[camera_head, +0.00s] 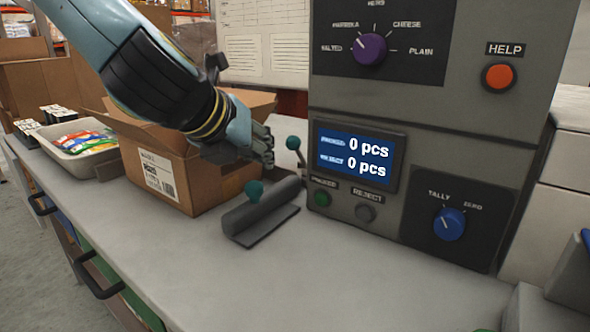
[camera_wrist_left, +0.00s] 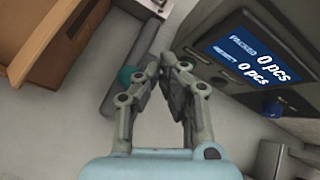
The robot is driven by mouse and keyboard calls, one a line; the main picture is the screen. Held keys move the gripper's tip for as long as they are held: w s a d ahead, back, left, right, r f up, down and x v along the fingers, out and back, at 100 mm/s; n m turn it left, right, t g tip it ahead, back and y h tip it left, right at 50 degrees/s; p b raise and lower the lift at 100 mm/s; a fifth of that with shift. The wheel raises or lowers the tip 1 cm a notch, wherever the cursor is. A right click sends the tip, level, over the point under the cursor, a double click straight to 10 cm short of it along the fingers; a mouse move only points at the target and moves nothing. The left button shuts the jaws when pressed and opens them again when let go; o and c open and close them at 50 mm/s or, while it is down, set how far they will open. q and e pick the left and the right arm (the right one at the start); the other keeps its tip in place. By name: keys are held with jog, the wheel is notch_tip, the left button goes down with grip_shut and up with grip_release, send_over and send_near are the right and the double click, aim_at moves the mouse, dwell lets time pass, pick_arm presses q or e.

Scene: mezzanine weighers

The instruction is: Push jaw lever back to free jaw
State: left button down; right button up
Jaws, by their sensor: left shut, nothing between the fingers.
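The grey bar-shaped jaw (camera_head: 262,212) lies on the bench with a flat dark plate along its front. My right gripper is out of view.
An open cardboard box (camera_head: 170,180) stands close left of the jaw, below my left arm. The grey control cabinet (camera_head: 405,215), with screen and knobs, rises close on the right. A tray (camera_head: 80,148) of colourful packets is farther left. The front bench top is clear.

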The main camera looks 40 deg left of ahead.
aim_at(298, 152)
pick_arm(q)
jog(key=b+x, duration=0.9)
jog(key=x, duration=0.1)
jog(key=shift+s+d+f+b, duration=0.1)
jog(key=shift+s+f+b, duration=0.25)
jog(key=shift+f, duration=0.05)
jog(key=shift+w+f+b, duration=0.4)
jog(key=shift+w+f, duration=0.05)
jog(key=shift+w, duration=0.15)
jog(key=shift+w+a+r+p, duration=0.6)
jog(key=shift+w+a+r, duration=0.2)
jog(key=shift+w+r, duration=0.15)
jog(key=shift+w+a+r, duration=0.3)
jog(key=shift+a+r, duration=0.1)
jog(key=shift+w, duration=0.15)
